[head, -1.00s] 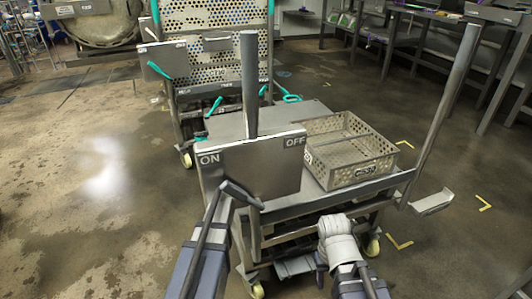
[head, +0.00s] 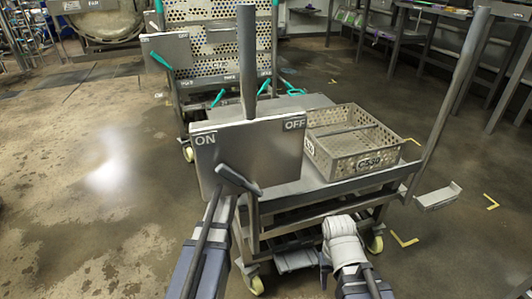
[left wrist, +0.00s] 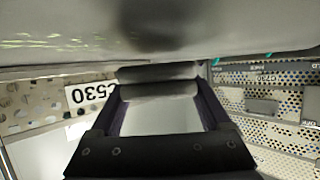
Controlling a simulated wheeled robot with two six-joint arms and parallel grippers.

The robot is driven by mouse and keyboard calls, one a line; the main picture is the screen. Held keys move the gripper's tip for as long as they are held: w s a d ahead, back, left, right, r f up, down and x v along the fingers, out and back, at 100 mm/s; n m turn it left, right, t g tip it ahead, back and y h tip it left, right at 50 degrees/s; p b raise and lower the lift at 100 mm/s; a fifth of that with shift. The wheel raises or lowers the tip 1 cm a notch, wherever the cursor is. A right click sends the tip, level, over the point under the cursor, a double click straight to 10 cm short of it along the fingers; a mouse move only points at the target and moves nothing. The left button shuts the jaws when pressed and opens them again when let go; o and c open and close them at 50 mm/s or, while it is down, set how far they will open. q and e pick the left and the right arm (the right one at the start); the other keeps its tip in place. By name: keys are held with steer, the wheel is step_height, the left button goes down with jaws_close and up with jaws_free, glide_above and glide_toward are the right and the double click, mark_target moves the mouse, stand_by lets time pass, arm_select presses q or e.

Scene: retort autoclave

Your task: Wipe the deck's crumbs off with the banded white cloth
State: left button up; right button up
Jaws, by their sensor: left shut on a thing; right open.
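The cart's grey deck (head: 278,104) is partly hidden behind the ON/OFF panel in the head view. Small yellowish specks there may be crumbs or reflections. My right gripper (head: 325,262) is open and empty, low in front of the cart.
A perforated basket (head: 372,160) marked C530 stands on the cart's right side. The ON/OFF panel (head: 248,155) and an upright post (head: 247,60) stand in front of the deck. A perforated rack (head: 225,60) is behind. The floor at left is clear.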

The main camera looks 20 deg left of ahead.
arm_select(q)
steer(key=shift+f, duration=0.3)
steer(key=shift+s+d+r, duration=0.1)
steer(key=shift+s+d, duration=0.4)
steer(key=shift+s, duration=0.25)
steer(key=shift+s+d+r, duration=0.1)
steer(key=shift+s+d, duration=0.4)
steer(key=shift+s, duration=0.2)
steer(key=shift+s, duration=0.1)
